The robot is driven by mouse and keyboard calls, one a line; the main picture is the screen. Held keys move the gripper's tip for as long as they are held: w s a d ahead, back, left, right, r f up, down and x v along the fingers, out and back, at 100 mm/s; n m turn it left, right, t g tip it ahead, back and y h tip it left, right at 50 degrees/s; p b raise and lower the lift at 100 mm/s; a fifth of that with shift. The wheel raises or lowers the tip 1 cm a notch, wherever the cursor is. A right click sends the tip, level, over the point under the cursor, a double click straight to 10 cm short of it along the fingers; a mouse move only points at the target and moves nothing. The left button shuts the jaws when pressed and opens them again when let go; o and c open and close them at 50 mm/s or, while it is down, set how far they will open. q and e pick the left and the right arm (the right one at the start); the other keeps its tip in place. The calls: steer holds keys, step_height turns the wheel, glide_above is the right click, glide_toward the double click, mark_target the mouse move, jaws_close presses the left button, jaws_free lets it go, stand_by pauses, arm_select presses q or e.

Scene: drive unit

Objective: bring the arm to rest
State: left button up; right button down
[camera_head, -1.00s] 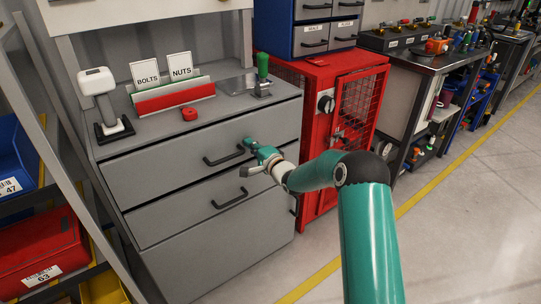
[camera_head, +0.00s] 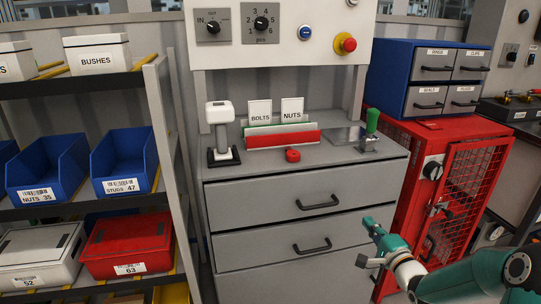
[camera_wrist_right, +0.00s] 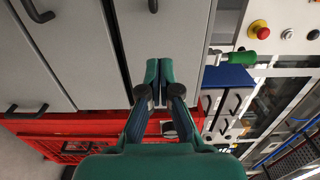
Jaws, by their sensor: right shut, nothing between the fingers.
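My right arm, green and grey, enters the head view from the lower right. Its gripper (camera_head: 372,225) stands in front of the right part of the grey drawer unit (camera_head: 228,167). The gripper is shut and empty. The wrist view shows its two green fingertips (camera_wrist_right: 158,70) side by side, with grey drawer fronts beyond. The upper drawer handle (camera_head: 320,202) and lower drawer handle (camera_head: 312,245) lie left of the gripper, apart from it. Both drawers look shut. My left gripper is not in view.
A red mesh-door cabinet (camera_head: 412,182) stands close to my right arm. On the drawer unit's top are a green-handled tool (camera_head: 371,124), a red object (camera_head: 292,155) and a card holder (camera_head: 283,137). A shelf with bins (camera_head: 128,243) is at left.

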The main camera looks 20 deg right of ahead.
steer(key=w+a+f+n+g+y, duration=0.1)
steer(key=w+a+f+y, duration=0.1)
steer(key=a+f, duration=0.5)
steer(key=w+a+f+g+y, duration=0.1)
steer(key=a+f+g+y, duration=0.15)
steer(key=a, duration=0.85)
steer(key=s+a+f+n+g+y, duration=0.2)
steer(key=s+a+f+n+g, duration=0.65)
steer(key=s+a+f, duration=0.9)
steer(key=s+f+n+g, duration=0.5)
steer(key=s+n, duration=0.2)
steer(key=s, duration=0.5)
step_height(320, 180, up, 19)
steer(key=p, duration=1.9)
steer(key=shift+w+d+n+h, duration=0.15)
steer(key=shift+w+n+h, duration=0.05)
steer(key=shift+n+h, duration=0.15)
steer(key=shift+r, duration=0.1)
